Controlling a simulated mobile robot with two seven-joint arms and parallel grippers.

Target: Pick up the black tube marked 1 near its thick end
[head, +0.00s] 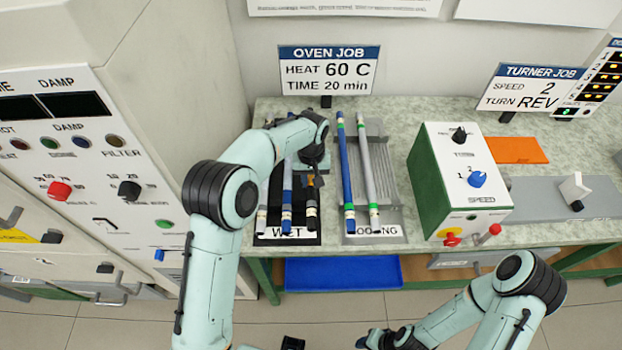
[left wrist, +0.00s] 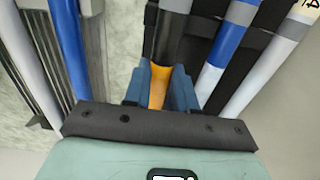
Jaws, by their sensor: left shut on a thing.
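The black tube (head: 311,216) lies in the rack labelled WET, rightmost of the tubes there. Its near end with a grey band shows; the rest is mostly hidden under my left arm. Any number on it is too small to read. My left gripper (head: 314,181) is over this tube. My right gripper (head: 374,341) is low at the bottom edge, partly cut off, away from the tubes.
A blue tube (head: 287,200) and a grey-white tube (head: 262,218) lie left of the black one in the WET rack (head: 270,238). The cooling rack (head: 390,222) to the right holds a blue and a white tube. A green-sided control box (head: 455,180) stands further right.

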